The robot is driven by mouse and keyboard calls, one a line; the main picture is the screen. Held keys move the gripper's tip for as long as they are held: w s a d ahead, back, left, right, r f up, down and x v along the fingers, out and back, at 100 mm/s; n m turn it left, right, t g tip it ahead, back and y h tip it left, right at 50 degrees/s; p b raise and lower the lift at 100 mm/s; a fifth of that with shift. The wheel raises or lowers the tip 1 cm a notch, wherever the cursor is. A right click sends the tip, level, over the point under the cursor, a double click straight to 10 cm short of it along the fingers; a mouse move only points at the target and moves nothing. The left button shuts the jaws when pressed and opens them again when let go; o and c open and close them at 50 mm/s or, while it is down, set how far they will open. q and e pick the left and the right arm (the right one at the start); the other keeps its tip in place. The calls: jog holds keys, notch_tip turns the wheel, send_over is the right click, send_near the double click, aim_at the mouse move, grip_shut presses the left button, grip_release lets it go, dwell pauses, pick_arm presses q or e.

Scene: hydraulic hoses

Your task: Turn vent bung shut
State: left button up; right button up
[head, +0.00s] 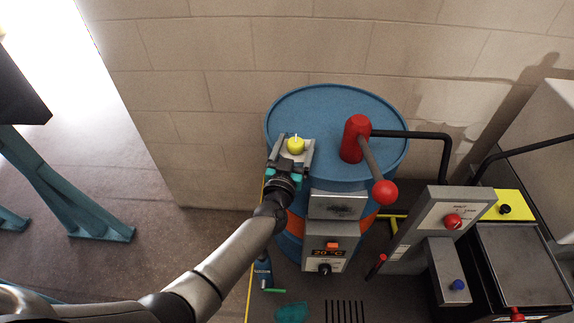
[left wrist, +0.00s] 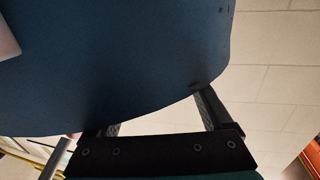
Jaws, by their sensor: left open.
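The vent bung is a small yellow knob (head: 296,145) with a pale raised mark on top, near the left edge of the blue drum's lid (head: 315,102) in the head view. My left gripper (head: 294,150) comes in from the lower left. Its two fingers are open, one on each side of the bung. I cannot tell whether either finger touches it. In the left wrist view, the open fingers (left wrist: 162,118) stand against a large dark blue surface, and the bung does not show. My right gripper is not in view.
A red hand pump (head: 356,138) with a red-balled lever (head: 384,191) stands on the lid to the right of my gripper. A black hose (head: 420,134) runs right from it. A grey box with a display (head: 327,251) is on the drum's front. A block wall (head: 290,50) stands behind.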

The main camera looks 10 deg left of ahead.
pick_arm(q)
jog(key=s+p, duration=0.1)
jog(key=s, duration=1.3)
jog(key=shift+s, duration=0.3)
jog(key=shift+a, duration=0.1)
jog(key=s+f+m+g+h+b, duration=0.1)
jog(key=s+f+g+b, duration=0.25)
jog(key=f, duration=0.75)
jog(key=s+f+m+g+b, duration=0.1)
jog(key=s+f+g+b, duration=0.3)
jog(key=f, duration=0.8)
jog(key=s+f+g+h+b, duration=0.1)
jog(key=s+f+b, duration=0.1)
jog(key=s+f, duration=0.65)
jog(key=s+a+f+g+y+b, duration=0.1)
jog(key=s+a+f+g+b, duration=0.2)
jog(key=s+f, duration=0.7)
jog(key=s+a+f+g+y+b, duration=0.1)
jog(key=s+a+f+g+b, duration=0.2)
jog(key=s+f, duration=0.8)
jog(key=shift+a+f+g+b, duration=0.35)
jog(key=shift+a+f+g, duration=0.2)
jog(key=shift+g, duration=0.7)
